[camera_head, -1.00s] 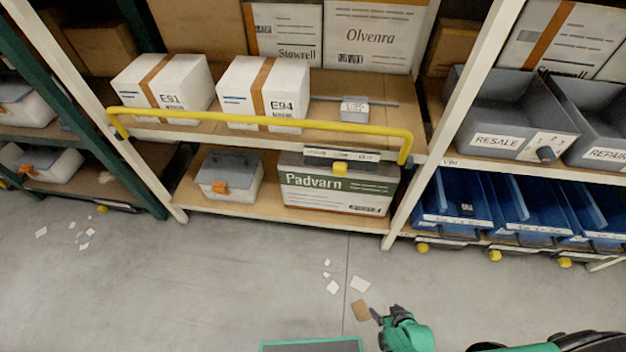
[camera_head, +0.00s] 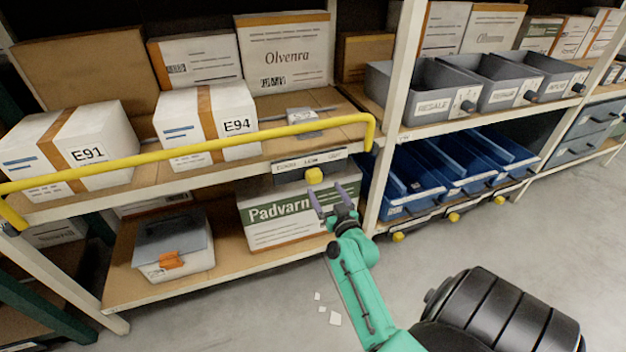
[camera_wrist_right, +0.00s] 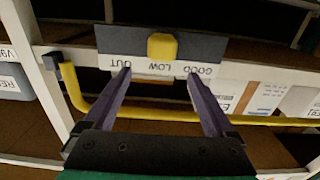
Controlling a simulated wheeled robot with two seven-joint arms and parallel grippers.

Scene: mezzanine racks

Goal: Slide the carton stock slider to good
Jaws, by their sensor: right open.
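The carton stock slider is a dark plate (camera_head: 290,174) on the shelf edge above the Padvarn carton (camera_head: 283,220), with a white label strip reading GOOD, LOW, OUT from left to right. Its yellow knob (camera_head: 314,175) sits at about the middle, by LOW. In the right wrist view the slider appears upside down, with the knob (camera_wrist_right: 162,46) by LOW and GOOD on the picture's right. My right gripper (camera_head: 327,194) is open and empty just in front of the slider. In the wrist view its fingers (camera_wrist_right: 160,75) point at the plate, either side of the knob but apart from it.
A yellow rail (camera_head: 190,149) runs along the shelf front just above the slider and bends down at its right end. White cartons E91 (camera_head: 75,150) and E94 (camera_head: 205,125) stand behind it. A white upright (camera_head: 400,100) and blue bins (camera_head: 410,180) are to the right.

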